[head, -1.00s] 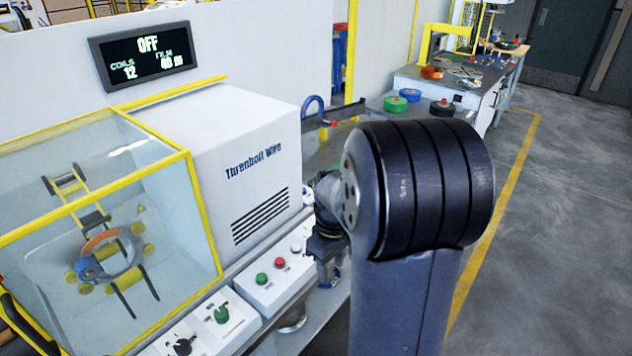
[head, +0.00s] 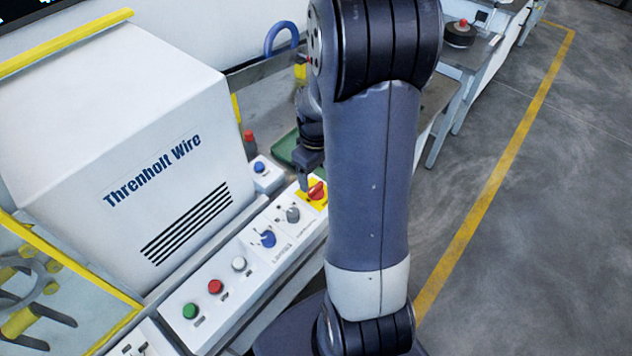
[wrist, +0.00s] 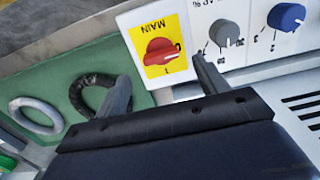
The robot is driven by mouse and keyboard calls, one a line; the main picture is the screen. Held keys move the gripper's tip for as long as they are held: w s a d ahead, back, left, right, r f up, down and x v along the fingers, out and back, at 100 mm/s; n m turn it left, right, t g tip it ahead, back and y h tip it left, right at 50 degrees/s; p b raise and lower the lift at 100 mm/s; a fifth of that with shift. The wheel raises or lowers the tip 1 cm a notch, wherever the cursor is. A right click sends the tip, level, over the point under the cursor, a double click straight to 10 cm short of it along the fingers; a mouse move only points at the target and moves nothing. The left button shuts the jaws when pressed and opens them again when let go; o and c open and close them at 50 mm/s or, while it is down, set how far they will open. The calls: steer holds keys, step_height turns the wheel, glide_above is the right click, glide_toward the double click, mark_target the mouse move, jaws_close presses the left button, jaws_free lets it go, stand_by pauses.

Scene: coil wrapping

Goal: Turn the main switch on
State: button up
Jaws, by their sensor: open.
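The main switch is a red rotary knob (head: 317,190) on a yellow plate at the far end of the control panel. In the wrist view the knob (wrist: 160,50) sits under the word MAIN, its handle lying roughly crosswise in the picture; which mark it points at is hard to tell. My gripper (wrist: 160,75) is open and empty, its two fingers apart on either side below the knob, not visibly touching it. In the head view my gripper (head: 305,182) hangs just beside the switch, partly hidden by my arm.
Beside the switch are a grey knob (wrist: 223,33) and a blue knob (wrist: 286,17). Green (head: 190,311), red (head: 215,286) and white (head: 239,263) buttons line the panel. A green mat (wrist: 70,80) holds a grey ring (wrist: 36,116) and a black ring (wrist: 88,85).

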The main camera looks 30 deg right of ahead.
mark_target(316, 186)
steer(key=shift+f, duration=2.45)
steer(key=shift+c, duration=0.2)
steer(key=c, duration=1)
steer(key=shift+o, duration=0.2)
